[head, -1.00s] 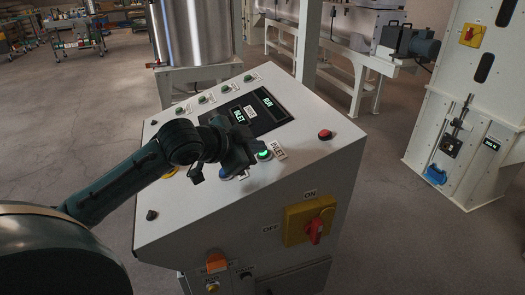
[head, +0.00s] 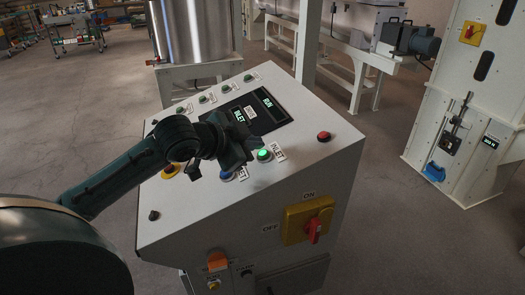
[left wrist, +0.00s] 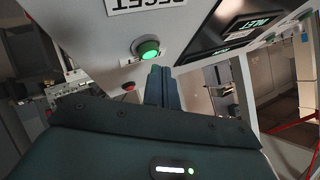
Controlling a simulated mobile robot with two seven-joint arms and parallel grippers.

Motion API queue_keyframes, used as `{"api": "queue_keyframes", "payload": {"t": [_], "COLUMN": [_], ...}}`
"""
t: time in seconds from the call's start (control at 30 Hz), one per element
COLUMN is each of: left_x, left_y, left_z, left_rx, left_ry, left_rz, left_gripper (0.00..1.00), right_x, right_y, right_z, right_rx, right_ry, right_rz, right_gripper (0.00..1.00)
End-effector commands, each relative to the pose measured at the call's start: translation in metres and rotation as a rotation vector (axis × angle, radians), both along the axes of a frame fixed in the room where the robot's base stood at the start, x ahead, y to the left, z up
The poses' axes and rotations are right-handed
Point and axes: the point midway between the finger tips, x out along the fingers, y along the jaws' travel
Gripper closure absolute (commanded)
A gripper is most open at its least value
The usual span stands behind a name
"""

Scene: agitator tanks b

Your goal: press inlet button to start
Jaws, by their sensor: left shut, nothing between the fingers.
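The inlet button (head: 264,155) is a round green button, lit, beside the INLET label (head: 279,153) on the sloped white control panel (head: 310,160). My left gripper (head: 246,163) is shut and empty, just left of the button in the head view. In the left wrist view, a lit green button (left wrist: 147,48) stands beyond the shut fingertips (left wrist: 160,72), which look close to it. I cannot tell whether they touch it. A blue button (head: 226,175) is partly hidden below the gripper. My right gripper is not in view.
A dark display (head: 268,103) reads INLET and RUN. A red button (head: 324,136) is at the panel's right, and several small green buttons line its far edge. A yellow switch with a red handle (head: 314,231) is on the front face.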

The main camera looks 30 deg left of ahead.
Motion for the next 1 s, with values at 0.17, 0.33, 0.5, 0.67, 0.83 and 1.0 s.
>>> {"api": "queue_keyframes", "payload": {"t": [0.17, 0.33, 0.5, 0.67, 0.83, 1.0], "left_x": [-0.001, -0.005, -0.009, -0.012, -0.012, -0.012], "left_y": [0.001, 0.004, 0.008, 0.010, 0.010, 0.010], "left_z": [0.006, 0.023, 0.039, 0.049, 0.048, 0.048], "left_rx": [0.001, 0.001, 0.002, 0.001, 0.000, 0.000], "left_ry": [0.000, 0.000, 0.000, 0.000, -0.001, -0.001], "left_rz": [0.000, 0.000, 0.000, -0.001, 0.000, -0.001], "left_gripper": [1.00, 1.00, 1.00, 1.00, 1.00, 1.00], "right_x": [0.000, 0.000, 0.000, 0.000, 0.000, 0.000], "right_y": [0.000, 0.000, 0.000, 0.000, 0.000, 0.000], "right_z": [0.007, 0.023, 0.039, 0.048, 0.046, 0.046], "right_rx": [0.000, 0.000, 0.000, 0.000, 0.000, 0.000], "right_ry": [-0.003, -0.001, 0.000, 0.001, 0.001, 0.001], "right_rz": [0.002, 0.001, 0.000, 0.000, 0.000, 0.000], "right_gripper": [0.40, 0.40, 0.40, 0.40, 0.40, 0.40]}}
